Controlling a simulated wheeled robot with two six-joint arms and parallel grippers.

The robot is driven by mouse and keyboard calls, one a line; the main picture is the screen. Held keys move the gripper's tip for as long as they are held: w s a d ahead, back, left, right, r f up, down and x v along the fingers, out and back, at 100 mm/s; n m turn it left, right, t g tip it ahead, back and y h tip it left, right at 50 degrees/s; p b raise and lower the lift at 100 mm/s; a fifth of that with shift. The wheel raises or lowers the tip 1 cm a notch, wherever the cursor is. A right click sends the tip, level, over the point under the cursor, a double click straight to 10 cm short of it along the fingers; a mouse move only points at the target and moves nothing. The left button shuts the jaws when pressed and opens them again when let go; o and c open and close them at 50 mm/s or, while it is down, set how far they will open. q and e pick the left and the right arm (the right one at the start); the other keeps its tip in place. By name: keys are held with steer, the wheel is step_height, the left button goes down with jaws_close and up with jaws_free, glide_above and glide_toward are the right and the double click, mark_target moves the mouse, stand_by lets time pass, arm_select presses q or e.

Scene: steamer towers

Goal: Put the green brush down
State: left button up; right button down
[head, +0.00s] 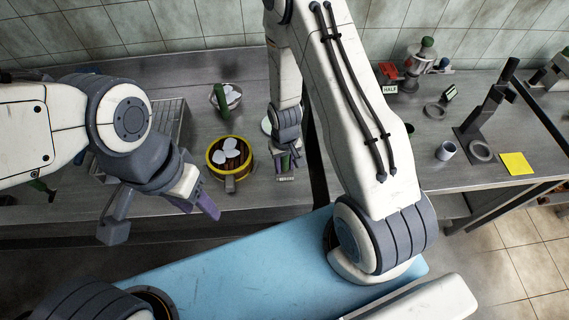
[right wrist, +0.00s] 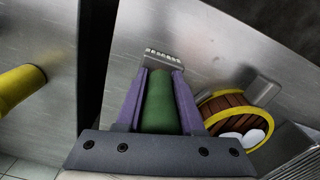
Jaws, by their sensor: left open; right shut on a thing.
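The green brush (right wrist: 160,102) is in my right gripper (right wrist: 159,88). Its green handle lies between the two purple fingers, and its pale bristle end (right wrist: 163,56) points away over the steel counter. In the head view my right gripper (head: 285,160) is low over the counter, right of the yellow-rimmed steamer basket, with the bristle end (head: 285,178) showing below it. I cannot tell whether the brush touches the counter. My left gripper (head: 160,212) is open and empty, in front of the counter's edge at the left.
The steamer basket (head: 230,178) holds white buns, close left of my right gripper. A wire rack (head: 172,125) is at left. A dark gap (head: 316,165) splits the counters. A grey cup (head: 446,151) stands far right.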

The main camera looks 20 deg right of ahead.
steer(key=shift+f, duration=0.2)
steer(key=c, duration=0.5)
jaws_free()
steer(key=shift+r, duration=0.1)
steer(key=shift+r, duration=0.45)
step_height(320, 180, up, 11)
steer(key=shift+r+b, duration=0.1)
steer(key=shift+b, duration=1.05)
steer(key=s+a+r+n, duration=0.2)
steer(key=s+a+r, duration=0.2)
steer(key=s, duration=0.2)
steer(key=s+a+r+n, duration=0.3)
steer(key=s+a+r, duration=0.1)
steer(key=s+r, duration=0.1)
steer(key=s+a+r+n+y, duration=0.1)
steer(key=s+a+r+n, duration=0.1)
steer(key=s+a+r, duration=0.2)
steer(key=shift+s+a+r, duration=0.15)
steer(key=shift+s+r, duration=0.05)
steer(key=shift+s, duration=0.55)
steer(key=shift+s+a+r, duration=0.15)
steer(key=shift+s, duration=0.6)
